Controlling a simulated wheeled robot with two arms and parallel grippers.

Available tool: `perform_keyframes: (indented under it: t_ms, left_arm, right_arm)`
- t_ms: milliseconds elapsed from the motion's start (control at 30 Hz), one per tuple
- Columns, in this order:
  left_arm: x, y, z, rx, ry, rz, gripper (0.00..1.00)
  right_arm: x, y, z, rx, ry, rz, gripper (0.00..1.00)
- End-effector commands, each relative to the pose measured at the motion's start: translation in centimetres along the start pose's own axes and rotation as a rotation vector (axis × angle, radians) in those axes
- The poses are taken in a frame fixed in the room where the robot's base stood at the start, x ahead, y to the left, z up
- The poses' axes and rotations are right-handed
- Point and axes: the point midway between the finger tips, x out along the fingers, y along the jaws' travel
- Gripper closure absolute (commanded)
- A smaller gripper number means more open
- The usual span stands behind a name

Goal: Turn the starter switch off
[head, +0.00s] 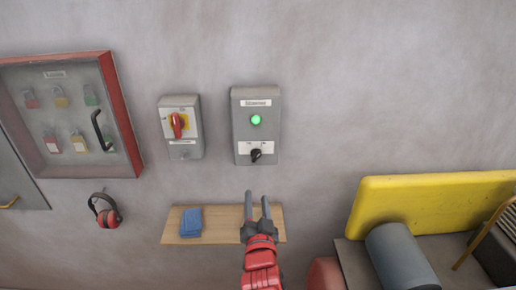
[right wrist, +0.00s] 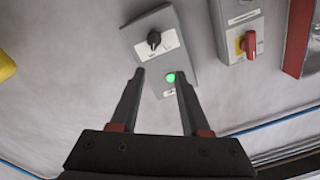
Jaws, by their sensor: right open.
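The starter box (head: 243,137) is a grey box on the wall with a lit green lamp (head: 256,119) and a black rotary switch (head: 256,155) below it on a white plate. The switch knob appears turned to one side; the position labels are too small to read. My right gripper (head: 257,193) is open and empty, below the starter box and apart from it. In the right wrist view the box appears upside down, with the switch (right wrist: 154,40) beyond the fingertips (right wrist: 160,77) and the green lamp (right wrist: 171,78) between them. My left gripper is not in view.
A grey isolator box with a red handle on yellow (head: 177,125) is left of the starter box. A wooden shelf (head: 220,237) with a blue cloth (head: 190,222) is below. A red-framed padlock cabinet (head: 122,115) and red earmuffs (head: 107,217) are left; a yellow panel (head: 430,203) is right.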

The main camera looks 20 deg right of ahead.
Motion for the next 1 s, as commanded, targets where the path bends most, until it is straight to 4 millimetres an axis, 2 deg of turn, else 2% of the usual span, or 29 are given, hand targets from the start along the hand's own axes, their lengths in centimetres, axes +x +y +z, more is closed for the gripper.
perform_keyframes:
  t_ms: [67, 167, 367, 733, 767, 800, 1000]
  left_arm:
    - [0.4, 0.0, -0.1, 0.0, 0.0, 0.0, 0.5]
    - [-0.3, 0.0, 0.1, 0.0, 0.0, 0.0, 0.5]
    - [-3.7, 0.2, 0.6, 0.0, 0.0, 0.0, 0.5]
    - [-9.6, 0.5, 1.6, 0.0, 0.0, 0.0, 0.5]
    - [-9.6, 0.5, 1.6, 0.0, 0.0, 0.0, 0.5]
    - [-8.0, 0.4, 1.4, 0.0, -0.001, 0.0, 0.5]
    - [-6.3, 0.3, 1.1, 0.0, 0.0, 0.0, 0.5]
  right_arm:
    - [-0.1, 0.5, -0.5, 0.024, -0.014, 0.034, 0.54]
    - [0.2, 0.9, -0.4, 0.038, -0.016, 0.048, 0.54]
    - [2.1, 1.3, 0.1, 0.039, -0.011, 0.046, 0.54]
    - [5.6, 1.4, 0.0, 0.031, -0.009, 0.044, 0.54]
    - [6.0, 1.4, -0.2, 0.03, -0.012, 0.051, 0.54]
    - [6.9, 1.0, -0.9, 0.031, -0.018, 0.051, 0.54]
    - [10.9, 1.1, -0.8, 0.031, -0.021, 0.051, 0.54]
